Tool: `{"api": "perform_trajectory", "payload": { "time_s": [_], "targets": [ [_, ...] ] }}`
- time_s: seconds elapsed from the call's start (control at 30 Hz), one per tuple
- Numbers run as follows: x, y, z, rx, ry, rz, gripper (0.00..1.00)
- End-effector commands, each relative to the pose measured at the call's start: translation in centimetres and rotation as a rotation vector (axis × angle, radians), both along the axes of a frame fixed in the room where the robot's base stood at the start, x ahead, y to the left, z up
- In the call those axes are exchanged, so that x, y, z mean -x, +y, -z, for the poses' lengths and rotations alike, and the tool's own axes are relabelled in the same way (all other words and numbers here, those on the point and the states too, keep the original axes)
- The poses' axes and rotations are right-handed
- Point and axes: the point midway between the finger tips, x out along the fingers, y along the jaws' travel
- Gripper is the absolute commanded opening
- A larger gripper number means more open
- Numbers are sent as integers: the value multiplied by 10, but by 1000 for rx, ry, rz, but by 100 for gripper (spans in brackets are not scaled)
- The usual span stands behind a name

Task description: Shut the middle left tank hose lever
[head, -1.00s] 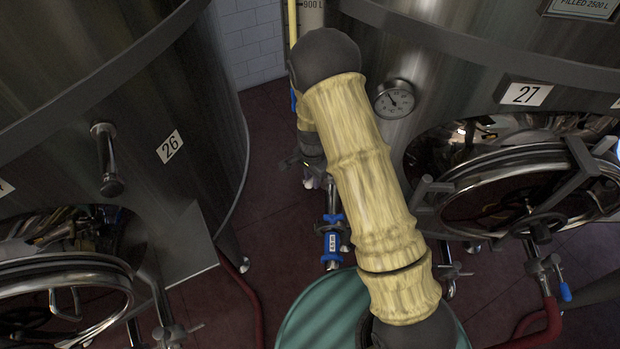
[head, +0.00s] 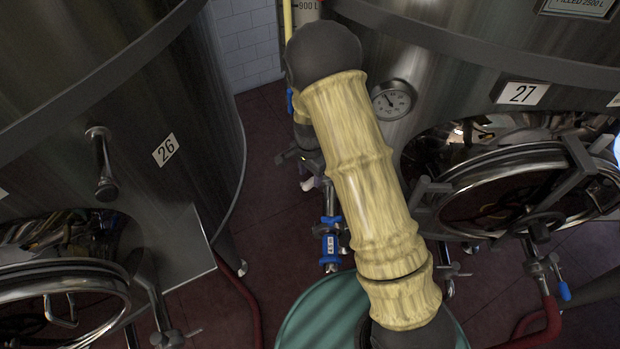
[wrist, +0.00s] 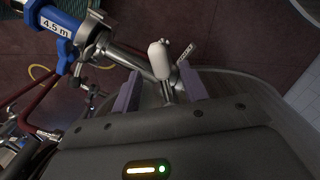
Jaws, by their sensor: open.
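In the wrist view a white-knobbed lever (wrist: 160,58) on a metal stem stands between the two purple fingers of my gripper (wrist: 160,76). The fingers are apart, one on each side of the stem. I cannot tell whether either finger touches it. The stem meets a metal pipe fitting (wrist: 125,57). In the head view a white knob (head: 308,184) shows just below my gripper, left of my arm. My arm hides much of that spot.
In the head view, tank 26 (head: 120,180) stands left, tank 27 (head: 450,75) right, and a blue hose fitting (head: 331,246) lies below the gripper. Red floor (head: 265,190) is clear between.

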Motion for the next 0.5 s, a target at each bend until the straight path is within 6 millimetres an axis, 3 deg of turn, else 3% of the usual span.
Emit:
{"api": "perform_trajectory", "payload": {
  "time_s": [0.3, 0.5],
  "targets": [
    [-1, 1, -63, -2, -5, -2, 43],
    [-1, 0, -86, -1, -3, -1, 43]
  ]
}}
